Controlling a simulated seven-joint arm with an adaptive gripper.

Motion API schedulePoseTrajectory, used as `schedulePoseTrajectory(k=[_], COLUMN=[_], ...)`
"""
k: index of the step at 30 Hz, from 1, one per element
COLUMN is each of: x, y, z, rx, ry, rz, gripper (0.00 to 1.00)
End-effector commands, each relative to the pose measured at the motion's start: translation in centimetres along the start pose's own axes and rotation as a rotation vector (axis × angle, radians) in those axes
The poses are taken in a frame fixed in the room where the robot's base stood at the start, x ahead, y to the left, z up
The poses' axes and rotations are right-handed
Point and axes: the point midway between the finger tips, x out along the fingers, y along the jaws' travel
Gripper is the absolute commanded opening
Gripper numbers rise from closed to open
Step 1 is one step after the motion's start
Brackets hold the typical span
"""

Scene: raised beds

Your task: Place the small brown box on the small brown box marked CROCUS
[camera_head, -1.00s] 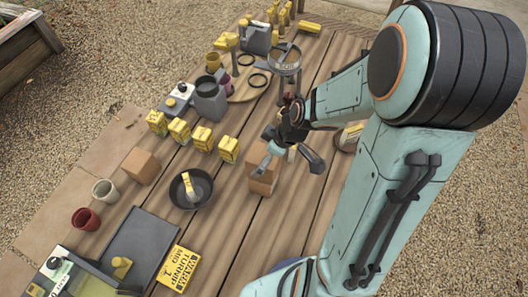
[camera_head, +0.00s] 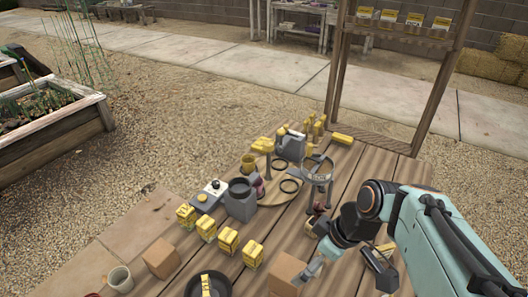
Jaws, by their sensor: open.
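Two small plain brown boxes are in the head view. One brown box (camera_head: 162,257) sits at the left of the wooden table. The other brown box (camera_head: 288,272) is near the bottom edge, partly cut off. No CROCUS marking is readable on either, so I cannot tell which is which. My gripper (camera_head: 347,272) is open and empty, pointing down just right of the right-hand box. Its left finger overlaps that box's right edge in the picture; I cannot tell whether they touch.
Several yellow packets (camera_head: 228,240) stand in a row between the boxes. A dark pan (camera_head: 225,284), a pale cup (camera_head: 120,279) and a grey jug (camera_head: 241,200) are nearby. A ring stand (camera_head: 318,172) rises behind my gripper. A wooden shelf post (camera_head: 434,100) stands at the far right.

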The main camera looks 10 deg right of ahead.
Motion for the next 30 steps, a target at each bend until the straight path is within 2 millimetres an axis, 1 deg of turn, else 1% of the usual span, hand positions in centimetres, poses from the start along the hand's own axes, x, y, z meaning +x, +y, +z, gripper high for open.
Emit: schedulePoseTrajectory(k=[1,2,3,6,9,11,15,24,25,30], x=[-0.1,-0.1,-0.1,-0.4,-0.7,-0.9,-1.0,-1.0,-1.0,-1.0], y=[-1.8,-3.1,-4.8,-8.5,-11.2,-12.2,-13.0,-13.0,-13.0,-13.0], z=[-0.3,-0.2,0.0,1.2,2.7,3.4,4.3,4.3,4.3,4.2], rx=[0.039,0.081,0.145,0.317,0.467,0.532,0.609,0.614,0.613,0.612], ry=[-0.038,-0.068,-0.108,-0.197,-0.257,-0.279,-0.301,-0.302,-0.302,-0.301], rz=[-0.006,-0.009,-0.007,0.015,0.046,0.062,0.08,0.081,0.081,0.081], gripper=[0.91,0.91,0.91,0.91,0.91,0.91,0.91,0.91,1.0,1.0])
